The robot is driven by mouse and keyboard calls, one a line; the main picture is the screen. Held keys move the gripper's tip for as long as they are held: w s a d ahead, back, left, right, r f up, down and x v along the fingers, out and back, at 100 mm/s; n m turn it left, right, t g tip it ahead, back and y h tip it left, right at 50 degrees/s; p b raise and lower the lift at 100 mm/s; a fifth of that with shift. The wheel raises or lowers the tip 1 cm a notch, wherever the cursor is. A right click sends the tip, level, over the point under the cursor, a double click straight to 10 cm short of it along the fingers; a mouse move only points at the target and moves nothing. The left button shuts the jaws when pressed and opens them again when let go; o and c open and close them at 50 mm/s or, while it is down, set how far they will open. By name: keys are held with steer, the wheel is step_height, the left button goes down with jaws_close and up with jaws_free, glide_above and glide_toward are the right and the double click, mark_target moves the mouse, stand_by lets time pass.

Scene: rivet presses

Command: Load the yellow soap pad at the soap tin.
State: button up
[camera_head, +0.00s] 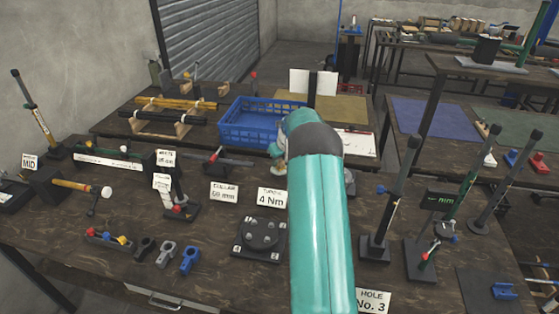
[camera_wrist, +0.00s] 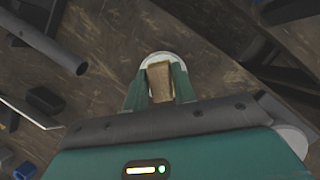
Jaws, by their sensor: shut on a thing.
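My gripper (camera_wrist: 160,84) shows in the wrist view with its two green fingers shut on a tan-yellow block, which looks like the yellow soap pad (camera_wrist: 160,82). The pad sits between the fingertips. A pale round rim, perhaps the soap tin (camera_wrist: 157,56), shows just beyond and around the pad's far end. I cannot tell whether the pad touches it or is above it.
A blue crate (camera_head: 250,135) stands behind to the left. A black round fixture (camera_head: 262,232) and several label cards, one reading 4 Nm (camera_head: 271,198), lie on the dark wooden bench. Upright lever posts (camera_head: 392,200) stand right of my arm. Bare bench shows at front left.

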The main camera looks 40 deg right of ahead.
steer(key=shift+f, duration=0.55)
stand_by(1.1)
steer(key=shift+r, duration=3.55)
steer(key=shift+r, duration=0.1)
